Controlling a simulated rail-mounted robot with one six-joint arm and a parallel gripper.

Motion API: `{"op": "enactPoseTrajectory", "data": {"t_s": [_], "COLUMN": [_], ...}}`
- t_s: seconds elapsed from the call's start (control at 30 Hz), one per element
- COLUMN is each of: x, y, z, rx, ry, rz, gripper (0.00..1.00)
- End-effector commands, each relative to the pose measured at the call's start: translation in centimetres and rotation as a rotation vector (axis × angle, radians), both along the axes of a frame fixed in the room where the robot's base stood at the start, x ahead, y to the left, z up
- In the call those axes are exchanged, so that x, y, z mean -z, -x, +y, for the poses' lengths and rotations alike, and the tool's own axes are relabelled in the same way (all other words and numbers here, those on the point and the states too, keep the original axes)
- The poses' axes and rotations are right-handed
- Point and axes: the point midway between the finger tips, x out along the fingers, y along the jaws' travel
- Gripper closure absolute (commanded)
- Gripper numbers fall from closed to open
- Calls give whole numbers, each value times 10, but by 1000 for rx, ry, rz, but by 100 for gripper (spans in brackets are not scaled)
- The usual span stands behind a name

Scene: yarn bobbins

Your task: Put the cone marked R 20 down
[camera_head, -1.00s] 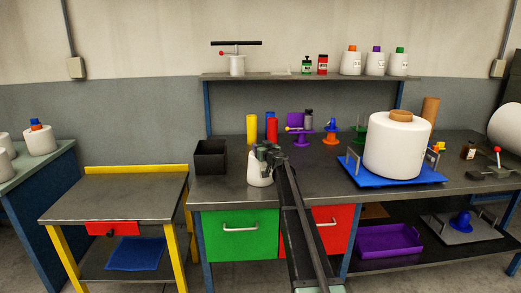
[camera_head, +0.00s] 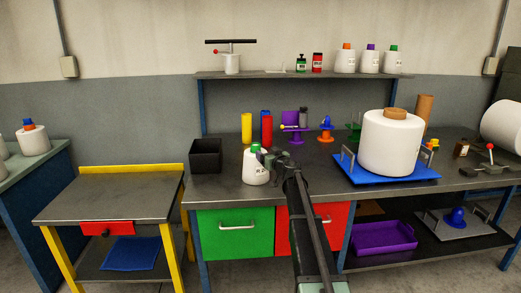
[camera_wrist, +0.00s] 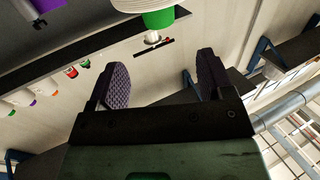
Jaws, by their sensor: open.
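A white cone (camera_head: 255,168) with a green top stands upright on the dark workbench, near its front edge above the green drawer. Any marking on it is too small to read. My gripper (camera_head: 268,158) is just right of the cone's upper part, open and apart from its green top. In the wrist view the two dark finger pads (camera_wrist: 160,72) are spread with nothing between them. The green top (camera_wrist: 160,18) shows beyond the fingertips, at the upper edge of that view.
A black open box (camera_head: 206,156) stands left of the cone. Yellow (camera_head: 247,128) and red (camera_head: 266,130) tubes stand behind it. A big white bobbin (camera_head: 391,145) sits on a blue base to the right. The yellow-framed table (camera_head: 110,195) at left has a bare top.

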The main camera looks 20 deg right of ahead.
Motion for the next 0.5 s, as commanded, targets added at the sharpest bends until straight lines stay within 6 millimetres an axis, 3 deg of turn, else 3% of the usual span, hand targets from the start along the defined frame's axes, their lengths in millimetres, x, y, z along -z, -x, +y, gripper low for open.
{"op": "enactPoseTrajectory", "data": {"t_s": [0.07,0.33,0.37,0.43,0.47,0.5], "x": [0,1,2,10,16,26], "y": [10,12,15,29,39,57], "z": [0,6,15,51,74,110], "rx": [0,-14,-31,-107,-154,-229], "ry": [0,-2,-2,-8,-14,-20], "rz": [0,6,15,60,94,158], "gripper": [26,26,26,26,26,26]}}
